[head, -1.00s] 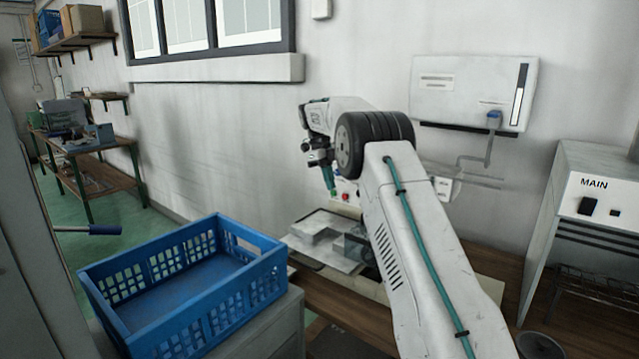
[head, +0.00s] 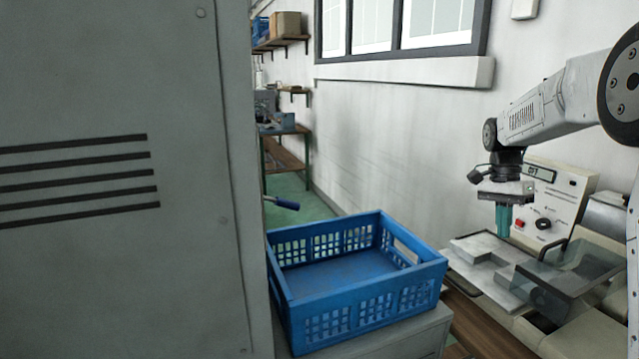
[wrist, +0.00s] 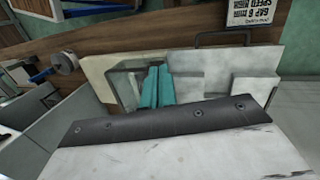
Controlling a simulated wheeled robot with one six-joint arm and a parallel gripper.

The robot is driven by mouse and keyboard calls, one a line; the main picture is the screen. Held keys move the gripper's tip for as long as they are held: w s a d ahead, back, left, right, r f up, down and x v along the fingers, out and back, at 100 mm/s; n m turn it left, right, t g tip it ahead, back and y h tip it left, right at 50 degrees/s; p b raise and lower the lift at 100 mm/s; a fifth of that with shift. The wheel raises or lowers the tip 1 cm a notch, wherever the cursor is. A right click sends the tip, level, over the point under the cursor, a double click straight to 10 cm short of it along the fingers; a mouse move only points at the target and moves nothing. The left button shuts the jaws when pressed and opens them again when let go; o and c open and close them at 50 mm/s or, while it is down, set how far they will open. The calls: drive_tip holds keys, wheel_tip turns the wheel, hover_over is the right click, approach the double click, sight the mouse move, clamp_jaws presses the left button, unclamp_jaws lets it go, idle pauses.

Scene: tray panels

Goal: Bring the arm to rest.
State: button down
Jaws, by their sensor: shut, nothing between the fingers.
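My gripper (head: 503,220) points down at the right of the head view, its teal fingers together with nothing between them. It hangs above and in front of a bench device with a pale stepped plate (head: 470,248) and a clear smoky cover (head: 572,272). My arm reaches in from the right edge, bent at the elbow. In the wrist view my gripper's teal fingers (wrist: 156,88) show in front of the clear cover (wrist: 124,88) and the pale plate (wrist: 200,72). The exact height above the device is hard to tell.
A control box (head: 550,205) with a display and red button stands behind the gripper. An empty blue crate (head: 360,310) sits left of the device. A large grey cabinet (head: 110,270) fills the left side. A wall with a window (head: 400,25) is behind.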

drive_tip(key=s+a+n+t, duration=0.1)
drive_tip(key=s+a+n, duration=0.3)
drive_tip(key=s, duration=0.8)
drive_tip(key=s+a+r+n+t, duration=0.1)
drive_tip(key=s+a+n, duration=0.3)
drive_tip(key=s, duration=0.8)
drive_tip(key=s+a+r+n+t, duration=0.1)
drive_tip(key=s+a+n, duration=0.4)
drive_tip(key=s, duration=0.8)
drive_tip(key=a+t, duration=0.1)
drive_tip(key=a, duration=0.1)
drive_tip(key=shift+a+r+t, duration=0.2)
drive_tip(key=shift+a+t, duration=0.1)
